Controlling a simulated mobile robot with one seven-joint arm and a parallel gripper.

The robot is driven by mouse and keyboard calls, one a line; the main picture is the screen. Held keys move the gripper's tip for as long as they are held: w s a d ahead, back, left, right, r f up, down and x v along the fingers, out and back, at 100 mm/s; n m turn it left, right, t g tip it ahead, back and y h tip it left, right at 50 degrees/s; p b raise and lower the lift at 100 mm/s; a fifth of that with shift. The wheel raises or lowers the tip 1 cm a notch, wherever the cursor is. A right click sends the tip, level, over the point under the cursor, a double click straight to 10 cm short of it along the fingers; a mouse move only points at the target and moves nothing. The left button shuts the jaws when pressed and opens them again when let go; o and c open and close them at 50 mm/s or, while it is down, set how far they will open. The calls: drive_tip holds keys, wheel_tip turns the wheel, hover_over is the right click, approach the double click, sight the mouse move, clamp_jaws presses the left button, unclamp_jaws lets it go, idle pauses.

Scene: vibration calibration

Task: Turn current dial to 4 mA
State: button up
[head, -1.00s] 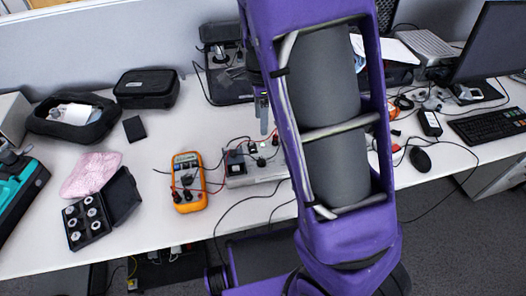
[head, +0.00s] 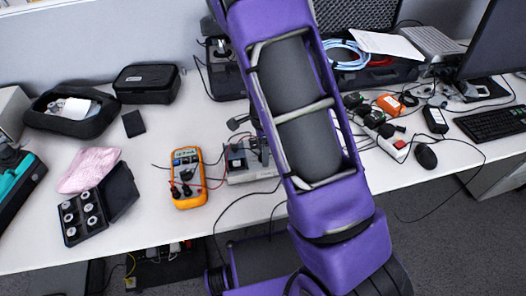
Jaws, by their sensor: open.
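A yellow-orange handheld meter (head: 188,195) lies on the desk left of centre, with a small screen at its top and red and black leads plugged in. A grey box (head: 238,174) with a small dark panel stands just right of it, its right part hidden behind my arm. I cannot make out a current dial or its setting on either one. My gripper (head: 239,124) shows only in part at the left edge of my purple arm, above the grey box and apart from the meter. It is open, and I see nothing held in it.
A black case of round parts (head: 84,213) and a pink cloth (head: 90,170) lie at left. Black cases stand along the back. A power strip (head: 393,144), a mouse (head: 426,156) and cables crowd the right. Leads cross the desk's front edge.

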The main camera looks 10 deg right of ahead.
clamp_jaws()
idle(0.3)
idle(0.3)
drive_tip(key=n+b, duration=0.1)
drive_tip(key=n, duration=0.4)
drive_tip(key=n+b, duration=0.1)
drive_tip(key=n, duration=0.3)
drive_tip(key=n+b, duration=0.1)
drive_tip(key=n, duration=0.3)
drive_tip(key=shift+n, duration=2.4)
